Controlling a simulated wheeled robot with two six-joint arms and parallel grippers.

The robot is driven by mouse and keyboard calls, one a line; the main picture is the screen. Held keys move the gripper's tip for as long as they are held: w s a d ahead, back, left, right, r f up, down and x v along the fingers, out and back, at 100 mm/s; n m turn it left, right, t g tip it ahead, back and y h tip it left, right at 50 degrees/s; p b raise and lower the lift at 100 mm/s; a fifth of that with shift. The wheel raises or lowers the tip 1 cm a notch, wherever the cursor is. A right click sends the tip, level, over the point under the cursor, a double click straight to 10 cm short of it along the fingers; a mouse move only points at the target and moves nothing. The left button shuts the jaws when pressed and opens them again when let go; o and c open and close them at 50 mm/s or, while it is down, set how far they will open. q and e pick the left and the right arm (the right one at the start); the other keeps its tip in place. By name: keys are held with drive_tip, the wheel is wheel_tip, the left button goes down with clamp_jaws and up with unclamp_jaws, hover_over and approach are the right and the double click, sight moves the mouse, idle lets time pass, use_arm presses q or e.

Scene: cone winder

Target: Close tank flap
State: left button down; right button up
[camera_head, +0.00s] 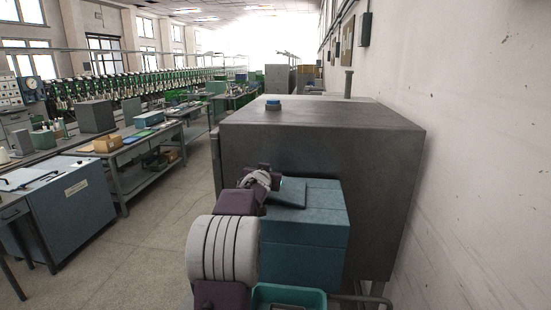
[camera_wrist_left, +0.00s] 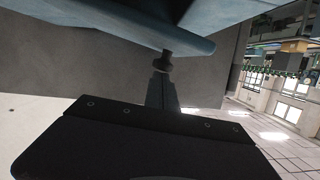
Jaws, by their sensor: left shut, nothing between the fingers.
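A large dark grey tank (camera_head: 330,145) stands by the right wall, with a blue box (camera_head: 305,245) on its near side. My left gripper (camera_head: 273,182) is at the flap's upper left edge, shut and empty. In the left wrist view the closed fingertips (camera_wrist_left: 163,62) are right by the edge of a blue panel (camera_wrist_left: 130,22); I cannot tell whether they touch. My right gripper is not in view.
A teal tray (camera_head: 290,297) sits low in front of the blue box. A blue round cap (camera_head: 273,103) is on the tank top. Workbenches (camera_head: 135,145) and a blue cabinet (camera_head: 70,205) stand left, across clear floor (camera_head: 140,240). The white wall (camera_head: 490,160) is close on the right.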

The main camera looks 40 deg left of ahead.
use_arm(q)
drive_tip(key=shift+s+a+f+b, duration=0.2)
drive_tip(key=shift+f, duration=0.25)
drive_tip(key=shift+s+a+f+b, duration=0.15)
drive_tip(key=shift+a+f, duration=0.05)
drive_tip(key=shift+f, duration=0.25)
drive_tip(key=shift+s+a+f, duration=0.1)
drive_tip(key=shift+a+f, duration=0.1)
drive_tip(key=shift+f, duration=0.3)
drive_tip(key=shift+s+a+f, duration=0.1)
drive_tip(key=shift+a+f, duration=0.05)
drive_tip(key=shift+f, duration=0.4)
